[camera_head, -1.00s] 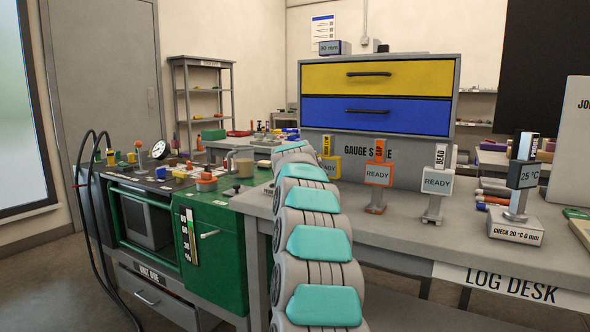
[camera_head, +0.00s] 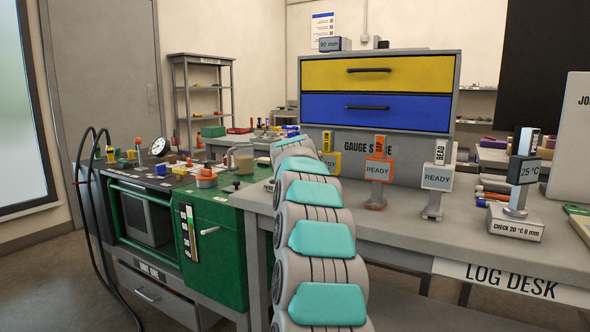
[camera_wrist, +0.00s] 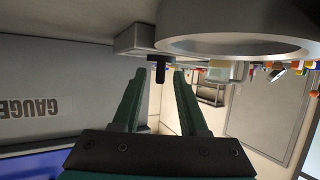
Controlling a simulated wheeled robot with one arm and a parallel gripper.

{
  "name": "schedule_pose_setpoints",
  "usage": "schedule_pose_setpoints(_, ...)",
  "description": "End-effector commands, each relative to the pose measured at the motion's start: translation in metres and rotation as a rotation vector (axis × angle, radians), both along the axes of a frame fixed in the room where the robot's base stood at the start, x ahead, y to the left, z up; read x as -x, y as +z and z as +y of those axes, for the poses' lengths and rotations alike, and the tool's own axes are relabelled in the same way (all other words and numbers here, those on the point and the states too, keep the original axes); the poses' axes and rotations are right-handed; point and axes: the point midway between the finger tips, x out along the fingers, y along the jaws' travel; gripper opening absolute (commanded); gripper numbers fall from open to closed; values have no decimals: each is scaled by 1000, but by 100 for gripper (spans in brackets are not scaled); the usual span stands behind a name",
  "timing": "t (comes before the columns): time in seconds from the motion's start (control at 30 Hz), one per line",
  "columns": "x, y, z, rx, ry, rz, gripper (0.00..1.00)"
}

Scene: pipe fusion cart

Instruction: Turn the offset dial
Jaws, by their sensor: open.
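No label in view names the offset dial, so I cannot tell which part it is. On the green cart (camera_head: 224,240), an orange-red round knob (camera_head: 206,174) sits on a grey base, and a white-faced round gauge (camera_head: 159,146) stands behind it. A small black knob (camera_head: 236,186) is at the cart's right side. My gripper (camera_wrist: 158,72) shows in the wrist view with two green fingers apart. A short black peg (camera_wrist: 159,76) under a grey block (camera_wrist: 135,38) appears between the fingertips; contact cannot be told. My arm hides the gripper in the head view.
The log desk (camera_head: 510,255) fills the right, with several READY gauge stands, one orange (camera_head: 378,172), and a 25 °C display (camera_head: 523,171). A yellow-and-blue drawer cabinet (camera_head: 380,60) stands behind.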

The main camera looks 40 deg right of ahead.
Motion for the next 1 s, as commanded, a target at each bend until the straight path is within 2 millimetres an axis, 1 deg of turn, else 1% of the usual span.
schedule_pose_setpoints(0.33, 33, 17, 25, 3, -1, -3, 42)
schedule_pose_setpoints(0.5, 44, 24, 35, 2, -1, -3, 42)
schedule_pose_setpoints(0.63, 48, 26, 38, 2, -1, -3, 42)
schedule_pose_setpoints(1.0, 47, 26, 38, 2, -1, -2, 42)
